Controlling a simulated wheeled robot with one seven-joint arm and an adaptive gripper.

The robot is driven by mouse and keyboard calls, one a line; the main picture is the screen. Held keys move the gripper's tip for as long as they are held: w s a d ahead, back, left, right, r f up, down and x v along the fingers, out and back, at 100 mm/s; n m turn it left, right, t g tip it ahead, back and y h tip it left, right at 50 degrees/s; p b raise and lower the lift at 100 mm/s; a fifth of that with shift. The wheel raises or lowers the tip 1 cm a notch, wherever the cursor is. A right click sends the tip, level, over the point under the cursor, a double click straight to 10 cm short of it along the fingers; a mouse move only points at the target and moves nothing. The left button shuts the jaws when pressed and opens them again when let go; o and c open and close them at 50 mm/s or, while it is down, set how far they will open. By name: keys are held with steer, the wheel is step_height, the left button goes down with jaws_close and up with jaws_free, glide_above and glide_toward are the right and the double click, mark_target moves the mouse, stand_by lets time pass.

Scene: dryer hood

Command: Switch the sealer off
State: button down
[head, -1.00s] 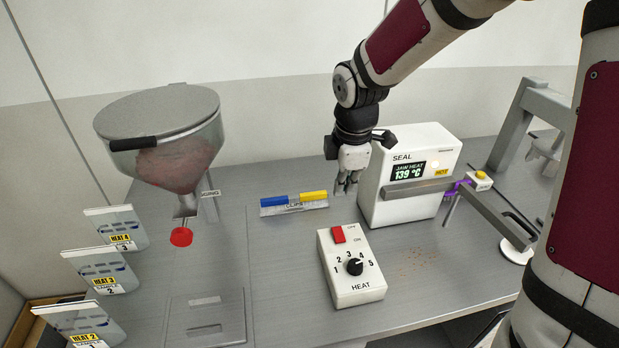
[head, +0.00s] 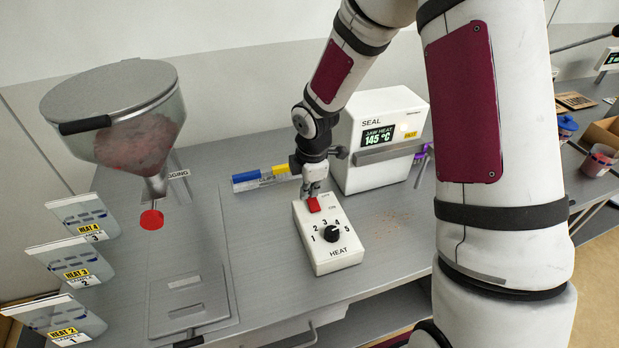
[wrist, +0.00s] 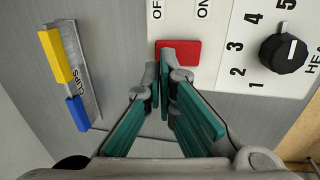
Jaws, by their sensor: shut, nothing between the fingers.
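The white sealer (head: 350,160) stands on the bench with its display (head: 378,137) reading JAW HEAT 145 °C and a yellow HOT label lit. In front of it is the white control box (head: 338,257) with a black heat knob (head: 331,233) and a red rocker switch (head: 314,205). The switch (wrist: 180,52) also shows in the wrist view, beside the OFF and ON markings. My gripper (head: 312,190) is shut and empty, pointing down at the switch. In the wrist view its fingertips (wrist: 165,68) overlap the switch's near edge; I cannot tell whether they touch it.
A clips strip (head: 262,178) with blue and yellow clips lies behind the control box. A hopper (head: 125,125) with a red knob stands at the left, near several labelled sample pouches (head: 80,263). Crumbs lie on the bench right of the box.

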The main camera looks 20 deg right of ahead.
steer(key=shift+f, duration=0.6)
steer(key=shift+w, duration=0.1)
